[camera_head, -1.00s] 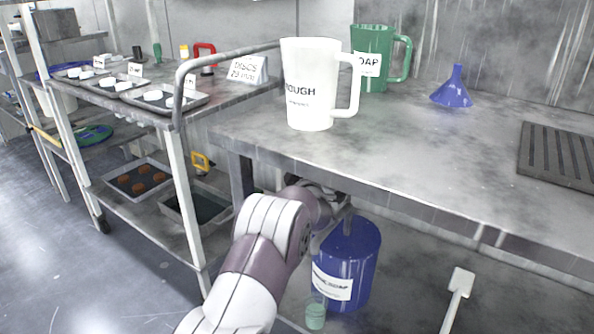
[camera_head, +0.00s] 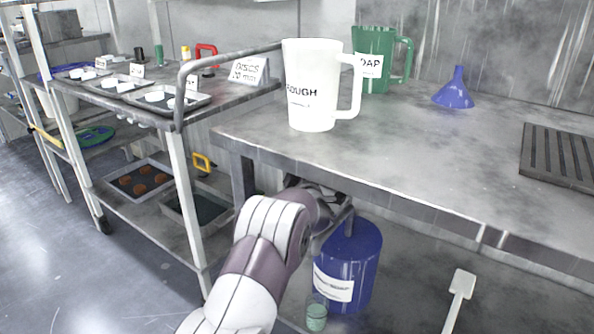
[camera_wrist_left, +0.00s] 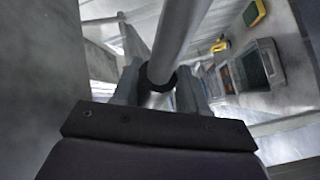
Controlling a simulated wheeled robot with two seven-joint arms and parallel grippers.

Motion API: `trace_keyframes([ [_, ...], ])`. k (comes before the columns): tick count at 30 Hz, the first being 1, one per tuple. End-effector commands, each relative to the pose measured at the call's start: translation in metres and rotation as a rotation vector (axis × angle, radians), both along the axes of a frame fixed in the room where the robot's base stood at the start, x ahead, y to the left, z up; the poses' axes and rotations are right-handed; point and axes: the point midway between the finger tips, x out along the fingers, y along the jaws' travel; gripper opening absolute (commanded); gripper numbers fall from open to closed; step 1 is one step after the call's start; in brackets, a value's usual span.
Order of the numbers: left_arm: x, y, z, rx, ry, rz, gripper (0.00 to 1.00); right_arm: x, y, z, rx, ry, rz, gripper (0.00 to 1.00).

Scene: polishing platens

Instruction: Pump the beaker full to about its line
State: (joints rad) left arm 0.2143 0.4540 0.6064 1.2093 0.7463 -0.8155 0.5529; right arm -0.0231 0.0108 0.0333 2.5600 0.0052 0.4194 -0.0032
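A blue drum (camera_head: 357,262) with a white label stands under the bench. A metal pump piece (camera_head: 348,214) rises from its top. A small greenish beaker (camera_head: 316,317) stands in front of the drum at its lower left; its line and level are too small to read. My left arm reaches under the bench edge to the pump, and its fingertips are hidden in the head view. In the left wrist view, the fingers of my left gripper (camera_wrist_left: 160,88) lie close on both sides of a grey metal pump rod (camera_wrist_left: 183,30) with a dark collar. My right gripper is not in view.
On the bench above stand a white jug (camera_head: 313,80), a green jug (camera_head: 372,60), a blue funnel (camera_head: 454,92) and a dark grate (camera_head: 560,155). A rack with trays (camera_head: 190,103) stands at the left. A white paddle (camera_head: 459,295) is at the lower right.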

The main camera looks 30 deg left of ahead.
Motion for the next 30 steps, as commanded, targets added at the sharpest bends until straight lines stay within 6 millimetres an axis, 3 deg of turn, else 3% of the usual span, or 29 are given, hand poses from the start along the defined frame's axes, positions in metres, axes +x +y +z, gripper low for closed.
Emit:
trace_keyframes([
  [8, -0.004, -0.004, 0.001, 0.0, 0.002, 0.0, 0.42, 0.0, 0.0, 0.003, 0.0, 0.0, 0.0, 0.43],
  [21, -0.082, -0.074, 0.007, 0.001, 0.002, -0.002, 0.42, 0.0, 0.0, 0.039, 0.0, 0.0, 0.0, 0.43],
  [30, -0.095, -0.085, 0.004, 0.0, 0.0, 0.0, 0.42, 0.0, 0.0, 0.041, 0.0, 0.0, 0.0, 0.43],
])
